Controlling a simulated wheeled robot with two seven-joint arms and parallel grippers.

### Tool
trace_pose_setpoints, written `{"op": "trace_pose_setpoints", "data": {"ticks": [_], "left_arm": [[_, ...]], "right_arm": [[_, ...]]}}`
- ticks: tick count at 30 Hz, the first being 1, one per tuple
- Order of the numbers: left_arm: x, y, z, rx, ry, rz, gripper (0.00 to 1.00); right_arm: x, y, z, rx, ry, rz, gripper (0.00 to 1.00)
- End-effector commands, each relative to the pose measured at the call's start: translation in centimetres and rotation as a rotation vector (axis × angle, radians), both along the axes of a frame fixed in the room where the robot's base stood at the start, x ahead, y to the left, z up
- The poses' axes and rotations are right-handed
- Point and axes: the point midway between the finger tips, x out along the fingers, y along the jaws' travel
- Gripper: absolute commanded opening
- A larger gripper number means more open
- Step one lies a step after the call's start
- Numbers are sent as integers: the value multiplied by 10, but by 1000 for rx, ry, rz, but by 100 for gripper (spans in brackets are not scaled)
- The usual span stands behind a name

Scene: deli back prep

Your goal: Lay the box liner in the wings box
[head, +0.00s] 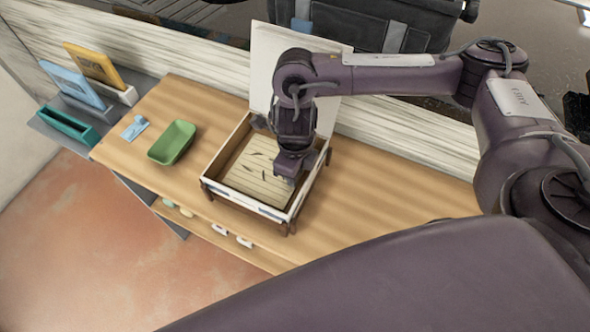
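The wings box (208,188) stands open on the wooden counter, its white lid raised at the back (265,62). A pale beige sheet with dark marks (252,172), which looks like the box liner, lies inside over the bottom of the box. My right gripper (290,177) points down into the right part of the box, over the sheet's right side. Its fingertips are too small and dark to tell whether they are open or touch the sheet. The arm hides the box's back right corner. My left gripper is not in view.
A green tray (172,142) and a small light-blue item (135,127) lie left of the box on the wooden counter (400,185). Blue (72,82) and yellow (95,62) panels and a teal holder (68,125) stand at the far left. The counter right of the box is clear.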

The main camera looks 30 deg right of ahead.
Motion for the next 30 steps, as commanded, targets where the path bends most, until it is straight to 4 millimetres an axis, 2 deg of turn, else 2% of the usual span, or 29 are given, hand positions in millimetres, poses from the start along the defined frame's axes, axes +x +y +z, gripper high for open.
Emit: {"op": "trace_pose_setpoints", "data": {"ticks": [7,8,13,30], "left_arm": [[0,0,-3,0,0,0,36],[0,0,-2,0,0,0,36],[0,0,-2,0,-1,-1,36],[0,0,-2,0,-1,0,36]], "right_arm": [[0,0,-3,0,0,0,0],[0,0,-3,1,-1,0,26],[0,0,-3,0,0,0,48],[0,0,-3,0,0,0,48]]}}
